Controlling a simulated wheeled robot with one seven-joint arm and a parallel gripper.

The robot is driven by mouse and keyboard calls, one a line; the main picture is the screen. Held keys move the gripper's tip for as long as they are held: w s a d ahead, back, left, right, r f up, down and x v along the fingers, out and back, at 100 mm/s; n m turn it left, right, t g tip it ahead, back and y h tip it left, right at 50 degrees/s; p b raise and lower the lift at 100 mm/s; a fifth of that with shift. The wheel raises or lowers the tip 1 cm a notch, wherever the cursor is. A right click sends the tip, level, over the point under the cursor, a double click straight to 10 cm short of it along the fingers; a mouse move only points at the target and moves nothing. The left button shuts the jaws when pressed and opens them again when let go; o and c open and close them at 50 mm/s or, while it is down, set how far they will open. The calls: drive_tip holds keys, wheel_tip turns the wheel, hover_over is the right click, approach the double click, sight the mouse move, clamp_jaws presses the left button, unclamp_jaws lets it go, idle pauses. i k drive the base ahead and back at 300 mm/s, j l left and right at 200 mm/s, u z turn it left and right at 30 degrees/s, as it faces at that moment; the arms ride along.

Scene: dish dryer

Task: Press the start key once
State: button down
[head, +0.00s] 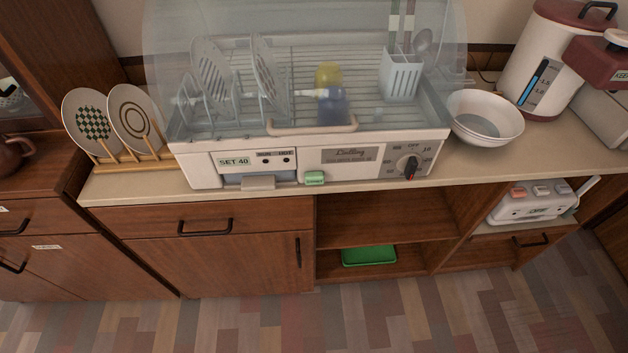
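The dish dryer (330,162) stands on the counter with its clear cover down over a rack. On its front panel, left to right, are a "SET 40" label (234,162), two small dark lamps under a small label, a name plate (349,155) and a black dial with a red pointer (408,167). Along the panel's bottom edge a green key (314,177) and a grey-beige key or tab (258,183) stick out. I cannot read the word start on either. The lamps look unlit. My gripper is not in view.
A white bowl (485,118) sits right of the dryer, and a plate stand with two plates (134,117) sits left. A water boiler (544,56) stands at the back right. The floor in front is clear.

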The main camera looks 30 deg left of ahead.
sight(316, 178)
drive_tip(key=j+u, duration=0.35)
drive_tip(key=j, duration=0.35)
drive_tip(key=j+u, duration=0.3)
drive_tip(key=j, duration=0.4)
drive_tip(key=i+j+u, duration=0.15)
drive_tip(key=j+u, duration=0.2)
drive_tip(key=j, duration=0.35)
